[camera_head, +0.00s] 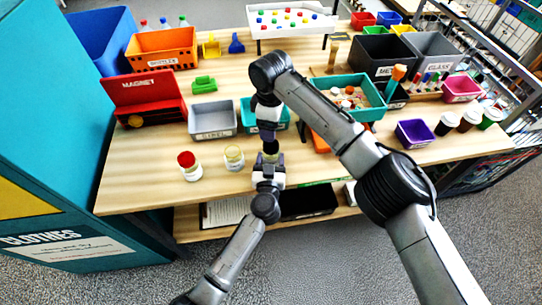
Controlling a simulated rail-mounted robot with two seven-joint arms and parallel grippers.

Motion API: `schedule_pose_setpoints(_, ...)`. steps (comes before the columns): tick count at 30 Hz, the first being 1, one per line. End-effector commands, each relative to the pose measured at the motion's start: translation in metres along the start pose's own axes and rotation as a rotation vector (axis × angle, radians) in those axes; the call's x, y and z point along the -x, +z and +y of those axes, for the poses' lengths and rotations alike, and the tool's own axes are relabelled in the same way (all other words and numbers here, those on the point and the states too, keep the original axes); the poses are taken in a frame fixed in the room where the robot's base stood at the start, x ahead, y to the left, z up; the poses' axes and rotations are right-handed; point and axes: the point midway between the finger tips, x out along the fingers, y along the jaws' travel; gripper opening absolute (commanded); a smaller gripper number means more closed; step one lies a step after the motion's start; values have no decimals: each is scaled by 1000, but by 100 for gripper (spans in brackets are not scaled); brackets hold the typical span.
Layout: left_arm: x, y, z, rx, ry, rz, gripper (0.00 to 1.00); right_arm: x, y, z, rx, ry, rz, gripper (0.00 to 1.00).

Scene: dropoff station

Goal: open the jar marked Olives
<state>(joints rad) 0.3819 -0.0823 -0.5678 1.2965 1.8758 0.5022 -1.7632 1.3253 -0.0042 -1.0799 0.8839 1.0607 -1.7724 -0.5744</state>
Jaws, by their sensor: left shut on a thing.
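My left gripper (269,160) reaches in from below and is shut on a small jar with a dark lid (271,147), mostly hidden by the fingers. My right gripper (268,135) points down from above, right over that lid; whether its fingers grip the lid I cannot tell. Two more jars stand on the table to the left: one with a red lid (187,159) and one with a pale yellow top (234,154). Their labels are too small to read, so I cannot tell which is marked Olives.
A grey bin (212,130) and a teal bin (246,124) stand behind the jars. A red box marked Magnet (142,90) is at the left, a purple bin (415,138) at the right. The front left tabletop (130,185) is clear.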

Motion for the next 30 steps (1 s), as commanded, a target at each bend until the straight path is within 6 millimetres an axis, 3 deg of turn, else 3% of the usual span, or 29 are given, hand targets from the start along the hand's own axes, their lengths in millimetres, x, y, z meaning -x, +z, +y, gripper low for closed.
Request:
schedule_pose_setpoints(9,0,0,0,0,0,0,0,0,0,0,-28,0,0,71)
schedule_pose_setpoints(13,0,0,0,0,0,0,0,0,0,0,-139,1,-1,71)
schedule_pose_setpoints(30,0,0,0,0,0,0,0,0,0,0,-1222,0,1,71)
